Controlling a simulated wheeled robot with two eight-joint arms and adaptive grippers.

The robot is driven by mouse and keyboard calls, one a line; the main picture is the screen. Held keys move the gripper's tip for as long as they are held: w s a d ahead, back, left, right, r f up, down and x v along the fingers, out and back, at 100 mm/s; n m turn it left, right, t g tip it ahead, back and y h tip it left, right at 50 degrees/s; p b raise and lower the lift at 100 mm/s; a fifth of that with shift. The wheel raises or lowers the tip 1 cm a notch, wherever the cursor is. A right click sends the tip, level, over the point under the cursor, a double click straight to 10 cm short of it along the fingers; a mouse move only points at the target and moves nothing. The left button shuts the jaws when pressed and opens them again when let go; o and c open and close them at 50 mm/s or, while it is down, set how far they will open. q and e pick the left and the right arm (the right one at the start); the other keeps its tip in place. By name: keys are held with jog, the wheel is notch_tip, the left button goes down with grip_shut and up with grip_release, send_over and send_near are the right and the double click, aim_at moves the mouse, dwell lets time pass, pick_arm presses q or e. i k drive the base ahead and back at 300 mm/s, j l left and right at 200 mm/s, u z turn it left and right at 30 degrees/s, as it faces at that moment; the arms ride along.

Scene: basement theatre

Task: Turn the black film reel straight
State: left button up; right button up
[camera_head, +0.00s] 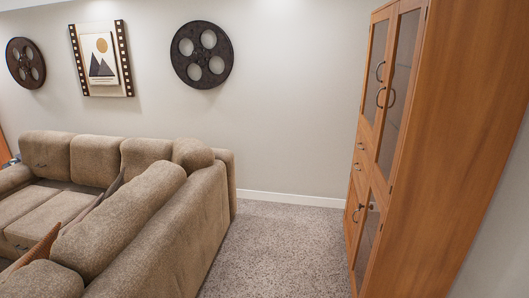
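A black film reel (202,55) hangs on the far wall, right of the framed picture. It is a round disc with several round holes through which the pale wall shows. A second, dark brown-black film reel (26,63) hangs on the same wall at the far left. I cannot tell which of the two the task means. Neither of my grippers shows in the head view, and nothing touches either reel.
A brown sofa (190,220) fills the lower left, below the reels. A tall wooden cabinet (455,130) stands at the right. Between them lies clear speckled carpet (285,245) up to the wall. A film-strip framed picture (101,58) hangs between the reels.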

aim_at(193, 31)
jog(key=i, duration=2.1)
jog(key=i+z, duration=0.1)
jog(key=i, duration=0.9)
jog(key=i+j, duration=0.15)
jog(key=i, duration=0.9)
jog(key=i+j, duration=0.15)
jog(key=i, duration=0.9)
